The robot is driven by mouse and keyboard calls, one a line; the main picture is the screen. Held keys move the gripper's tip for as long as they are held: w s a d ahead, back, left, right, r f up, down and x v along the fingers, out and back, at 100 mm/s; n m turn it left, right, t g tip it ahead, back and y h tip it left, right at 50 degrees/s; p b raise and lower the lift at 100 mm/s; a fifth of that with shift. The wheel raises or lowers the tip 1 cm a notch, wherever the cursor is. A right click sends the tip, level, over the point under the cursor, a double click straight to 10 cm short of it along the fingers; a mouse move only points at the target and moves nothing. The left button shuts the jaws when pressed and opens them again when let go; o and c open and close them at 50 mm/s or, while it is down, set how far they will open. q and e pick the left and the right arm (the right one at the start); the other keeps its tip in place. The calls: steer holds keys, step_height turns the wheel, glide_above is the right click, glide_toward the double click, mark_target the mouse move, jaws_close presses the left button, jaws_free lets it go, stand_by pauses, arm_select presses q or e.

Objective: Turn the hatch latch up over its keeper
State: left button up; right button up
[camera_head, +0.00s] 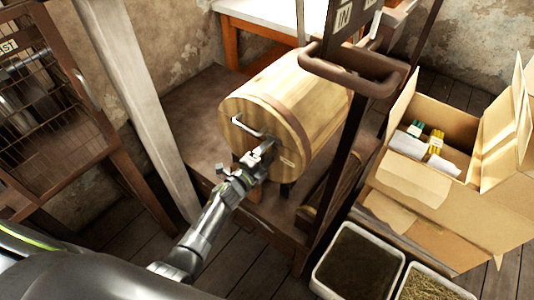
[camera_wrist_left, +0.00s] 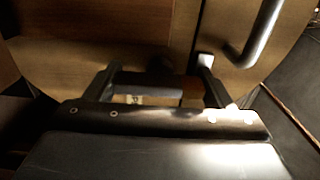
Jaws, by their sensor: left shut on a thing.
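A wooden barrel (camera_head: 300,100) lies on its side with its round end toward me. A metal pull handle (camera_head: 248,127) sits on that end, and it also shows in the left wrist view (camera_wrist_left: 262,35). My left gripper (camera_head: 262,154) is at the lower part of the barrel end, below and right of the handle. In the left wrist view, my left gripper (camera_wrist_left: 158,74) has its two fingers either side of a dark part, which looks like the hatch latch (camera_wrist_left: 160,66), and is shut on it. The fingers partly hide the latch, and I cannot make out its keeper or its exact angle.
A dark post with a curved brown bar (camera_head: 345,75) stands right of the barrel. An open cardboard box (camera_head: 430,215) and two pale bins, one with dark filling (camera_head: 358,262), are at the right. A wire cage (camera_head: 45,110) and a pale post (camera_head: 130,90) stand left.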

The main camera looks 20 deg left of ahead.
arm_select(q)
steer(key=shift+f, duration=0.1)
steer(key=o, duration=1)
steer(key=shift+s, duration=0.1)
steer(key=v, duration=1.7)
steer(key=shift+s+a+p, duration=0.1)
steer(key=shift+s+p, duration=0.05)
steer(key=shift+p, duration=0.15)
